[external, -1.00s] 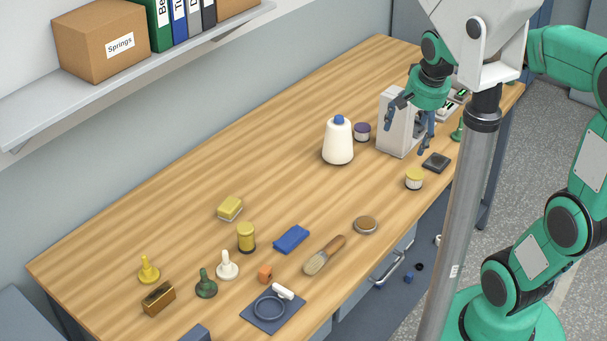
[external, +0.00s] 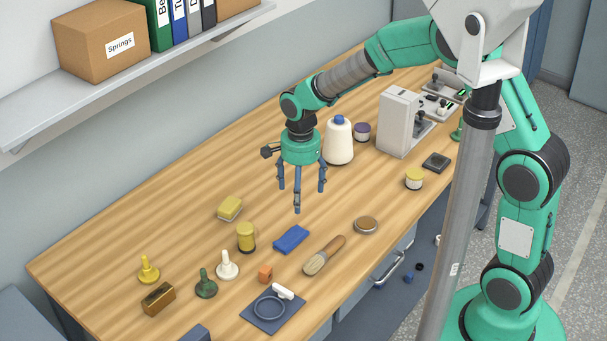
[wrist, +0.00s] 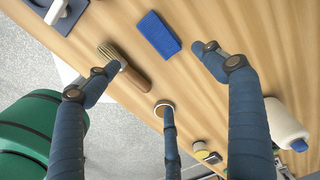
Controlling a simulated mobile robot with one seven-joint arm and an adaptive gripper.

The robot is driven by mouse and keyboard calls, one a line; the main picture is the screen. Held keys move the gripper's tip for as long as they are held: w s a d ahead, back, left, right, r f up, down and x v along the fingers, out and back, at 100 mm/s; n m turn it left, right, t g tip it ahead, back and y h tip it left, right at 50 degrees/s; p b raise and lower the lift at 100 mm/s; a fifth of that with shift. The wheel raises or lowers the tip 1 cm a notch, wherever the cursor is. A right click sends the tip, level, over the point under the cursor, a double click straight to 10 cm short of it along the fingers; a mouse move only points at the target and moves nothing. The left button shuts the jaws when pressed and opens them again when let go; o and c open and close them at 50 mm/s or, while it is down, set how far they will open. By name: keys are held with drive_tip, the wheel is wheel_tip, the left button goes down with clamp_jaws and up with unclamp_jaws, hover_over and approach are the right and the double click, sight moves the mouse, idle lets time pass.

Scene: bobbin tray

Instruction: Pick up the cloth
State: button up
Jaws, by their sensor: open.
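The cloth (external: 291,239) is a blue folded rectangle lying flat on the wooden bench. It also shows in the wrist view (wrist: 159,34), at the top middle, beyond my fingertips. My gripper (external: 300,195) has three blue fingers pointing down; it hangs above the bench, slightly behind the cloth in the external view. In the wrist view my gripper (wrist: 160,85) is open, with its fingers spread wide and nothing between them. The fingers are apart from the cloth.
A wooden-handled brush (external: 325,255) and a round tin (external: 366,225) lie right of the cloth. A yellow jar (external: 246,237) stands left of it, with a yellow sponge-like block (external: 230,208) behind. A white thread cone (external: 338,142) stands behind my gripper. Bare bench lies behind the cloth.

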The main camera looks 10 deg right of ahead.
drive_tip(key=shift+s+a+f, duration=0.3)
drive_tip(key=shift+a+f, duration=0.5)
drive_tip(key=shift+f, duration=0.05)
drive_tip(key=b, duration=0.1)
hover_over(295, 236)
drive_tip(key=shift+s+f, duration=0.1)
drive_tip(key=shift+f, duration=4.2)
drive_tip(key=shift+f+b, duration=0.65)
drive_tip(key=shift+f, duration=1.95)
drive_tip(key=shift+c, duration=0.2)
drive_tip(key=c, duration=1)
